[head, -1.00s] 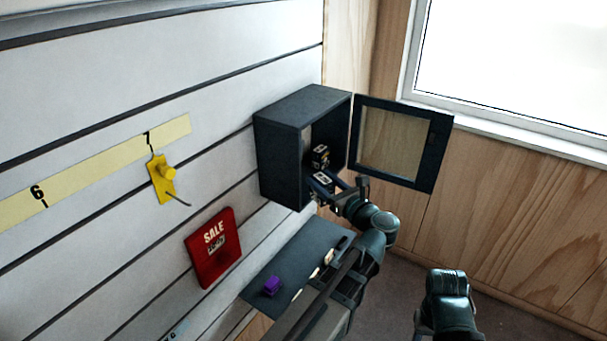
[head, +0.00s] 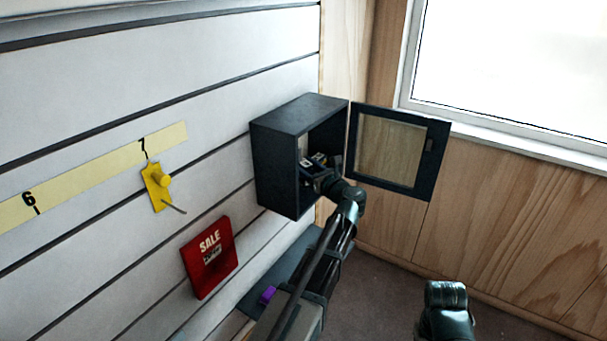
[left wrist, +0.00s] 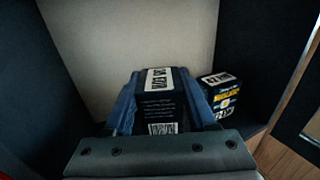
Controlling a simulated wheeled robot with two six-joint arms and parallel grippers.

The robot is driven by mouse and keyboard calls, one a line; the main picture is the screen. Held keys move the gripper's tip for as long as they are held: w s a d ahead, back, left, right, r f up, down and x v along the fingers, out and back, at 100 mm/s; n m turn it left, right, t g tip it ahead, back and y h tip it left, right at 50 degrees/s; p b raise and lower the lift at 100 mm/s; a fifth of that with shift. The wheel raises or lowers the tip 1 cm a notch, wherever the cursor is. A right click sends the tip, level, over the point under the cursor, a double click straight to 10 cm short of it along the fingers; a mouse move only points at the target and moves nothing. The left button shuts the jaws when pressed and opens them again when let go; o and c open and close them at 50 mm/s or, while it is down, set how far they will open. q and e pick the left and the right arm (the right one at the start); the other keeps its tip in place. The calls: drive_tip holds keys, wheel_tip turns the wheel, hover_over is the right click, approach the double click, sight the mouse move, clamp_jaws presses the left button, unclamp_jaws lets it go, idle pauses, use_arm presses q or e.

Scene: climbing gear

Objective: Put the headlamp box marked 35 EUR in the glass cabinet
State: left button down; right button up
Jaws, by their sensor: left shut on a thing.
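The dark glass cabinet (head: 278,160) hangs at the end of the slatted wall, and its glass door (head: 432,165) stands open to the right. My left gripper (left wrist: 158,98) is inside the cabinet, shut on a dark headlamp box (left wrist: 158,110). This box has a white price label on top, too small and angled to read surely. A second dark box with yellow print (left wrist: 228,98) stands in the cabinet to the right of the held box. In the head view the arm partly hides both boxes. My right gripper is not in view; only part of that arm shows.
A yellow tag and peg (head: 157,185) and a red SALE sign (head: 210,257) are on the wall left of the cabinet. A dark shelf (head: 300,255) with a purple object (head: 268,294) lies below, partly behind my arm.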

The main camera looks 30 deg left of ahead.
use_arm(q)
drive_tip(key=shift+w+a, duration=0.3)
wheel_tip(320, 180, down, 4)
drive_tip(key=b, duration=0.3)
drive_tip(key=shift+w+a+r+b, duration=0.15)
drive_tip(key=shift+r+b, duration=0.05)
drive_tip(key=shift+b, duration=0.1)
drive_tip(key=shift+f, duration=0.25)
drive_tip(key=shift+c, duration=1)
unclamp_jaws()
drive_tip(key=shift+r, duration=0.1)
drive_tip(key=shift+r, duration=0.1)
drive_tip(key=shift+r, duration=0.1)
drive_tip(key=v, duration=1.2)
